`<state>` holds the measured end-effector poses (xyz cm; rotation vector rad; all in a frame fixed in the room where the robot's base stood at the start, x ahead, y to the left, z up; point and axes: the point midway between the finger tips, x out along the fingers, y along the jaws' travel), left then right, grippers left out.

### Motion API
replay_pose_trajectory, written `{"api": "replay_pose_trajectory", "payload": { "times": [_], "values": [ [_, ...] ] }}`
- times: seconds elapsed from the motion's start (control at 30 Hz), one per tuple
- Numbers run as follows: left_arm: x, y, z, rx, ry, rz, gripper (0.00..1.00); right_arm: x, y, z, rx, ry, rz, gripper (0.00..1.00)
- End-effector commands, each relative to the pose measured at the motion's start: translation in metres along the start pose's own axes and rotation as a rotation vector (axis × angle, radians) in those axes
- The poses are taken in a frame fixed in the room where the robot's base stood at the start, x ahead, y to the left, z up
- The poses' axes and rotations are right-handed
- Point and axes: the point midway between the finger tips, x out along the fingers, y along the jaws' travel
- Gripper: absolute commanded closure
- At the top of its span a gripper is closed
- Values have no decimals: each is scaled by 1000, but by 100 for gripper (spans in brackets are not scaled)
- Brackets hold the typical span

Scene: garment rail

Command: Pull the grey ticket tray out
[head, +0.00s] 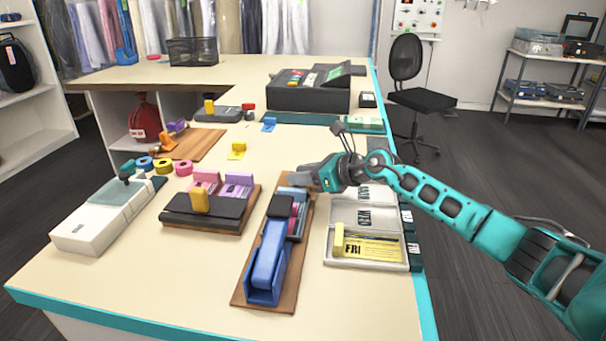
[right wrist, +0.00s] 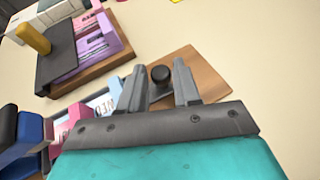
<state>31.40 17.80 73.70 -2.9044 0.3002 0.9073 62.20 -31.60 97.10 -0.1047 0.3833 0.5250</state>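A long wooden board (head: 297,290) lies on the counter in the head view, with a blue slide and dark block at its near end and coloured ticket slots behind. A grey plate (head: 298,179), which looks like part of the grey ticket tray, shows at the board's far end. In the right wrist view a round black knob (right wrist: 160,74) stands at that end. My right gripper (right wrist: 160,68) has its two fingers on either side of the knob, with narrow gaps visible. Contact is unclear. It hides part of the tray. My left gripper is not in view.
A black tray with a yellow handle (head: 200,201) stands left of the board, and a light grey box with a yellow FRI card (head: 373,248) lies right. A white machine (head: 95,228) is at far left. Bare counter lies beyond the board's far end.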

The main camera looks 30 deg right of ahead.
Motion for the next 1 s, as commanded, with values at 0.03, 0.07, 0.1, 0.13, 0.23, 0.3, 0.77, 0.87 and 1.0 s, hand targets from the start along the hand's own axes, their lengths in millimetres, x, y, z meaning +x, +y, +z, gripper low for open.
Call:
{"api": "replay_pose_trajectory", "payload": {
  "times": [0.03, 0.07, 0.1, 0.13, 0.23, 0.3, 0.77, 0.87, 1.0],
  "values": [
    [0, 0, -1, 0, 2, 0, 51, 1, 0, 0, 0, 0, 0, 68],
    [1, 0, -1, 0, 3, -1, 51, 1, 0, 0, 0, 1, 0, 68],
    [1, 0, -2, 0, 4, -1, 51, 1, 0, 0, 0, 1, 0, 68],
    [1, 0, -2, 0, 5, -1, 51, 1, 0, 0, 0, 1, 0, 68],
    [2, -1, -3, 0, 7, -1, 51, 1, 0, 0, 0, 1, 0, 68],
    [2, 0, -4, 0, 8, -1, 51, 1, 0, 0, 0, 1, 0, 72],
    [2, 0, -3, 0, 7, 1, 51, 1, 0, 0, 0, 1, 0, 100],
    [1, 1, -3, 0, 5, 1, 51, 1, 0, 0, 1, 1, 0, 100],
    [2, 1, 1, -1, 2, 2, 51, 2, -2, -1, 1, 0, -1, 100]
  ]
}}
